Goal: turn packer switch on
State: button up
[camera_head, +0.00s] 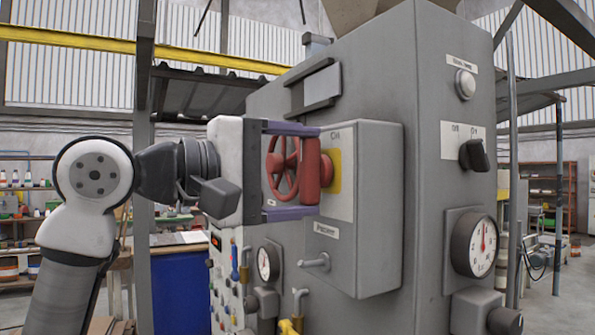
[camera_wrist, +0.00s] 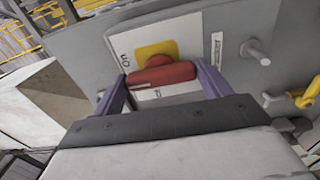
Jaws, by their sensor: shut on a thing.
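The packer switch is a red rotary handle (camera_head: 312,176) on a yellow square, on the side of a grey box (camera_head: 376,200) with a small label below it. The handle stands upright, with an "ON" mark above it. My gripper (camera_head: 316,170) has its two purple fingers at the handle's upper and lower ends, shut on it. In the wrist view the red handle (camera_wrist: 165,76) spans between the fingertips of my gripper (camera_wrist: 163,73). Another mark beside the handle is partly hidden.
A black rotary switch (camera_head: 474,155) and a round gauge (camera_head: 474,244) are on the machine's right face. A red handwheel (camera_head: 283,169) shows between my fingers, farther back.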

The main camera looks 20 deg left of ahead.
dwell(0.3)
jog(key=o, duration=1)
jog(key=shift+s+a, duration=0.1)
jog(key=b+v, duration=0.3)
jog(key=v, duration=1)
jog(key=shift+s+a, duration=0.15)
jog(key=shift+s, duration=0.1)
